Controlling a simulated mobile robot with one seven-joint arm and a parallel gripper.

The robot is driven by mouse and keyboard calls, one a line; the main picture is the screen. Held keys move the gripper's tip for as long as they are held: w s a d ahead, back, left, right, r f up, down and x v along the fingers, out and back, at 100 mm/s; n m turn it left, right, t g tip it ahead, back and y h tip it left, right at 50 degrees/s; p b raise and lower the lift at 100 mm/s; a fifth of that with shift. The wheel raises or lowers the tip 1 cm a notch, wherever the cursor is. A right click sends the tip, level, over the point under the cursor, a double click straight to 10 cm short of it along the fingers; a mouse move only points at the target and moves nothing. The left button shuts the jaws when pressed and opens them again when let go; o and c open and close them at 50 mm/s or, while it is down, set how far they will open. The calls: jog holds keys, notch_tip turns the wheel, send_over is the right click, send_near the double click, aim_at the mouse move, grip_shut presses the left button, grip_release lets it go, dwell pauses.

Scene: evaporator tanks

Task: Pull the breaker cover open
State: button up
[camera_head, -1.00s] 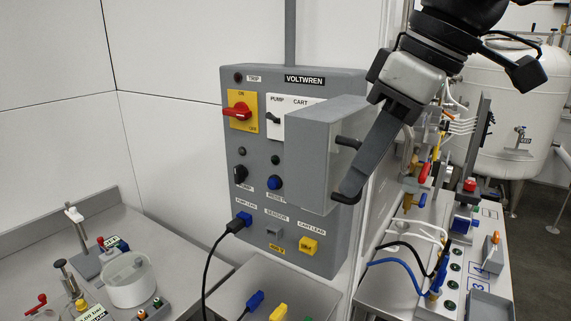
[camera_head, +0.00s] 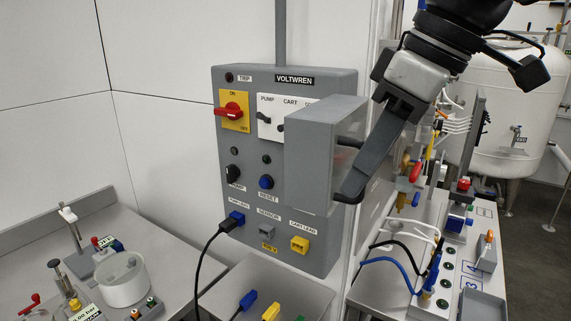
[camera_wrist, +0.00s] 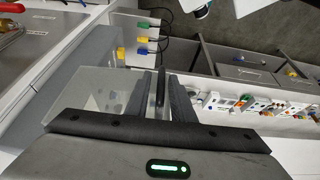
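The breaker cover (camera_head: 311,160) is a grey box-shaped cover on the right side of the grey VOLTWREN panel (camera_head: 262,85). It stands out from the panel face, and its side looks partly see-through. My gripper (camera_head: 347,196) is at the cover's right side, on its dark handle. In the wrist view, the dark handle (camera_wrist: 160,86) lies between the two fingers of my gripper (camera_wrist: 162,78), which look closed around it. The clear part of the cover (camera_wrist: 85,92) shows left of the fingers. Finger contact is partly hidden in the head view.
A red rotary switch (camera_head: 231,111) sits left on the panel. A black cable (camera_head: 205,262) hangs from the blue plug below. A bench with fittings (camera_head: 440,270) stands close on the right, and a worktop with a white bowl (camera_head: 121,282) on the left.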

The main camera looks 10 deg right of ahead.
jog(key=shift+o, duration=0.3)
jog(key=p+v, duration=0.4)
jog(key=v, duration=1.3)
jog(key=shift+r, duration=0.15)
jog(key=shift+s, duration=0.15)
